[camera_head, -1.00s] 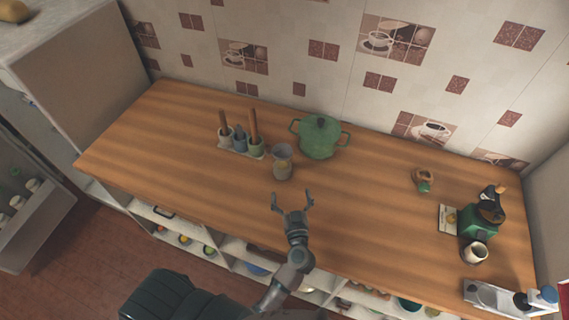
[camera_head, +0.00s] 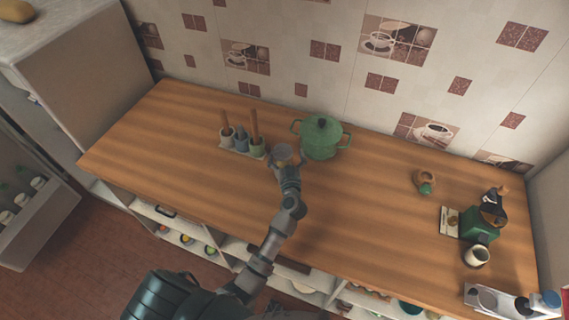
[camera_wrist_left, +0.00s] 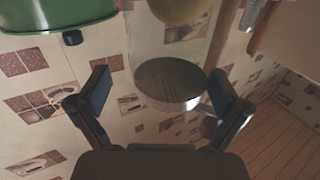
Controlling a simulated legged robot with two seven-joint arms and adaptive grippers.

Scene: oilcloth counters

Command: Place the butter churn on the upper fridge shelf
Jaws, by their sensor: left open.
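A clear greyish jar (camera_head: 281,152), the likeliest butter churn, stands on the wooden counter between the utensil holder and the green pot. My left gripper (camera_head: 285,163) is open at the jar, with a finger on either side, and hides its lower part in the head view. In the left wrist view the clear jar (camera_wrist_left: 172,84) shows between the spread fingers (camera_wrist_left: 160,82), its round end showing wood grain; I cannot tell whether they touch it. The fridge (camera_head: 85,75) stands at the left with its door (camera_head: 35,215) open. The upper shelf is hidden. My right gripper is out of view.
The utensil holder (camera_head: 243,151) is close left of the jar and the green pot (camera_head: 322,140) close right. A green appliance (camera_head: 480,222), a dark-topped mug (camera_head: 476,256) and a small wooden item (camera_head: 425,180) stand at the right. The counter's left part (camera_head: 150,135) is clear.

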